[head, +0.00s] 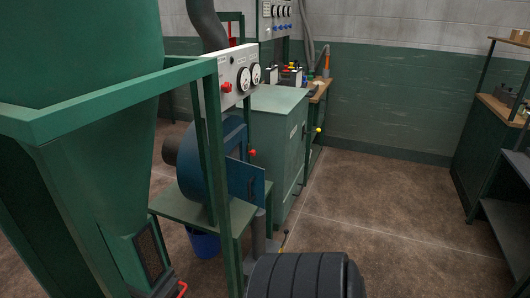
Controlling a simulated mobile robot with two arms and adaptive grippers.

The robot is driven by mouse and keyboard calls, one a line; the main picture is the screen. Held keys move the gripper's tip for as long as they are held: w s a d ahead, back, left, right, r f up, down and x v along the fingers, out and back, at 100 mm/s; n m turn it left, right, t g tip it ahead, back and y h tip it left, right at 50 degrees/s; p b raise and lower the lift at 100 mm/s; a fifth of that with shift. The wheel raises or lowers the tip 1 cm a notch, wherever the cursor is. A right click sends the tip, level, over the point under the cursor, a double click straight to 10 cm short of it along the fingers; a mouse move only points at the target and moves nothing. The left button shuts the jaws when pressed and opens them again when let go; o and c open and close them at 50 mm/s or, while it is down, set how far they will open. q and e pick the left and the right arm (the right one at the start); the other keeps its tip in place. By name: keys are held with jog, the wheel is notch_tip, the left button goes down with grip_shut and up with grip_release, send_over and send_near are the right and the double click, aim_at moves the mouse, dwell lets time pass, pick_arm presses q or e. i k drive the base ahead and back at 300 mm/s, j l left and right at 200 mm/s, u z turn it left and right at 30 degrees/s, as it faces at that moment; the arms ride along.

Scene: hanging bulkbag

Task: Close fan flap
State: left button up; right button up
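The blue fan (215,165) stands on a green stand behind a green frame post, left of the middle of the head view. A flat blue plate (246,182) sticks out from its right side, and it appears to be the fan flap. A small red knob (252,153) shows above the plate. The post hides part of the fan. I cannot tell from here how far the flap is open. Neither my left nor my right gripper is in view.
A green hopper (85,60) and its frame (120,98) fill the left. A green cabinet (275,140) stands behind the fan. A blue bucket (204,245) is under the stand. Shelves (490,140) stand at the far right. The brown floor (385,215) between is clear.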

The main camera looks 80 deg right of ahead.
aim_at(246, 181)
jog(key=z, duration=2.15)
